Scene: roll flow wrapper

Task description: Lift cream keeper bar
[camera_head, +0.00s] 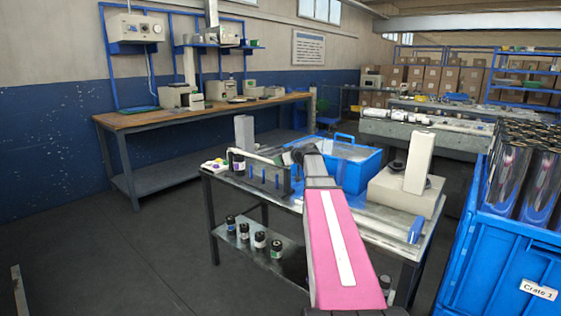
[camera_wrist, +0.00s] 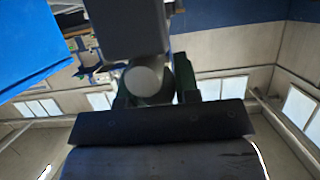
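A thin pale cream bar (camera_head: 255,156), which I take for the keeper bar, lies across the top of a dark fixture with blue posts (camera_head: 268,178) at the table's left end. My gripper (camera_head: 303,153) is at the right end of this bar, beyond my pink arm. Its fingertips are small and dark there, so their grip is unclear. In the wrist view my dark fingers (camera_wrist: 173,88) stand close together. A round pale end (camera_wrist: 143,80) covers part of the left finger. I cannot tell whether the fingers touch the bar.
A blue bin (camera_head: 357,170) stands behind my gripper. A beige box with a white upright block (camera_head: 418,163) is at the table's right. A grey post (camera_head: 244,132) rises behind the fixture. Dark jars (camera_head: 260,240) sit on the lower shelf. A blue crate (camera_head: 500,245) stands at far right.

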